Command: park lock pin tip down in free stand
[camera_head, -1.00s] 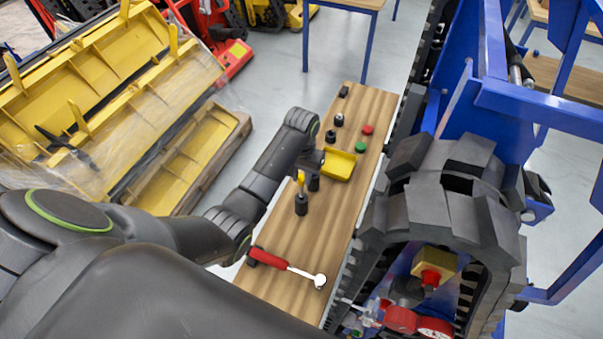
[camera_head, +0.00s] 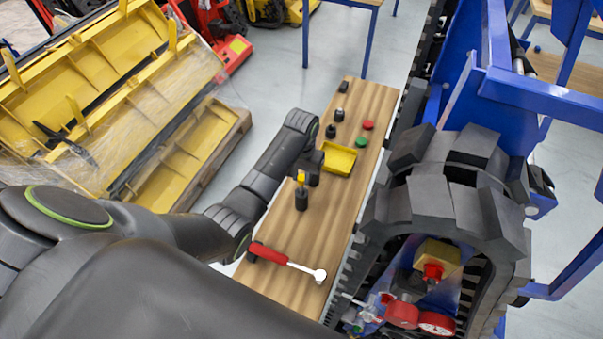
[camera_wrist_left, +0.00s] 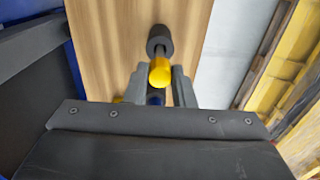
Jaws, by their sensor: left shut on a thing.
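The lock pin shows a yellow head (camera_head: 301,178), also in the left wrist view (camera_wrist_left: 160,73). A dark cylindrical stand (camera_head: 301,201) is directly below the head on the wooden bench; it also shows in the left wrist view (camera_wrist_left: 159,38). A thin dark shaft runs between head and stand; I cannot tell how deep the tip sits. My left gripper (camera_wrist_left: 160,88) is shut on the pin, its fingers on both sides just behind the yellow head. In the head view the left gripper (camera_head: 311,170) is partly hidden. My right gripper is not in view.
The bench (camera_head: 270,284) holds a red-handled ratchet (camera_head: 288,262), a yellow tray (camera_head: 339,159), small dark pieces (camera_head: 331,131) (camera_head: 339,115), a red disc (camera_head: 368,125) and a green disc (camera_head: 361,141). A tracked carrier (camera_head: 450,215) stands close along the bench's right side.

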